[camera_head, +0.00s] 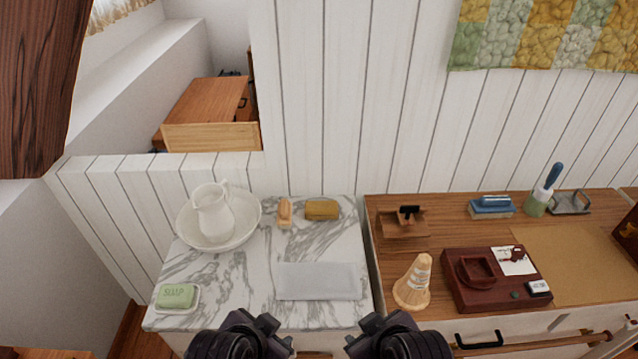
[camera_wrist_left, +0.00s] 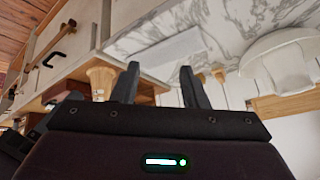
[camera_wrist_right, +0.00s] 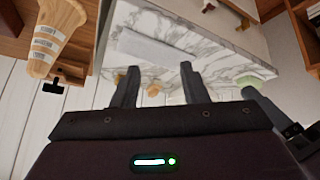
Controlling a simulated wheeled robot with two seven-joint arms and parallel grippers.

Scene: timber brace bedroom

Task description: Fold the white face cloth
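The white face cloth (camera_head: 318,281) lies flat as a pale rectangle near the front right of the marble top (camera_head: 225,290). It also shows in the left wrist view (camera_wrist_left: 172,48) and the right wrist view (camera_wrist_right: 155,48). My left gripper (camera_head: 280,332) is in front of the marble top's front edge, below and left of the cloth in the picture. My right gripper (camera_head: 362,332) is below and right of it. In the wrist views, the left fingers (camera_wrist_left: 160,82) and the right fingers (camera_wrist_right: 158,84) are spread with nothing between them. Neither gripper touches the cloth.
A white pitcher (camera_head: 213,215) in a basin (camera_head: 243,232), a green soap (camera_head: 176,295) on a dish, a brush (camera_head: 285,212) and a yellow-brown block (camera_head: 322,209) stand around the marble top. A wooden cone (camera_head: 414,280) and dark red tray (camera_head: 455,291) stand on the desk at right.

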